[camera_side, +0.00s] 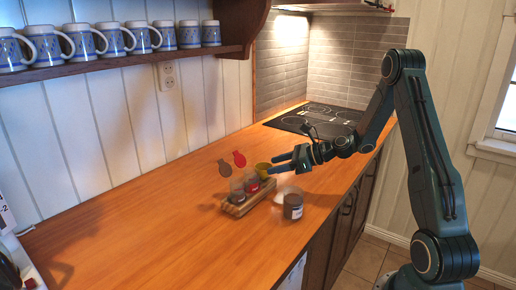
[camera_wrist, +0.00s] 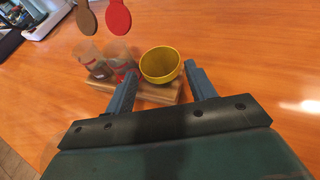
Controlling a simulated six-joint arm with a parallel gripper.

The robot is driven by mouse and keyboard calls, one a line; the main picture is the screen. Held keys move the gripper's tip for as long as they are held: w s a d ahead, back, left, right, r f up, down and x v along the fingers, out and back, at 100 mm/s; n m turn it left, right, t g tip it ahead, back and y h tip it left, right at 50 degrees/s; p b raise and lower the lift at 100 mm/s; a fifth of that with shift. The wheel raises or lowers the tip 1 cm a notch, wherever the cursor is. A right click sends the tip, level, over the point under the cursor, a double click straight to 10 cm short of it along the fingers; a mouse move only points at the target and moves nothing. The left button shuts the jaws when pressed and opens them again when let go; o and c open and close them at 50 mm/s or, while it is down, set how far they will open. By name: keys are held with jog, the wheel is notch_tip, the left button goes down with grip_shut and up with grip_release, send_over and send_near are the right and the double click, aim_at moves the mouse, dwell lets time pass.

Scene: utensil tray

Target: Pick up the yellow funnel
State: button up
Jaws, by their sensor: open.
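The yellow funnel (camera_wrist: 160,64) sits at one end of a wooden tray (camera_wrist: 160,95), its wide round mouth facing up toward the wrist camera. In the side view the funnel (camera_side: 263,168) shows small at the tray's far end, partly behind my gripper (camera_side: 283,163). In the wrist view my gripper (camera_wrist: 160,80) has one finger on each side of the funnel, nearer the camera than the funnel. I cannot tell whether either finger touches it. The funnel's lower part is hidden.
Clear glasses or jars (camera_side: 238,190) stand in the tray beside the funnel. A dark jar with a label (camera_side: 293,206) stands to the tray's right. A red utensil (camera_side: 239,159) and a brown one (camera_side: 224,168) are beyond the tray.

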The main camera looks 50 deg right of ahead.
aim_at(264, 169)
jog(key=shift+x, duration=2.6)
jog(key=shift+s+f, duration=0.1)
jog(key=c, duration=0.6)
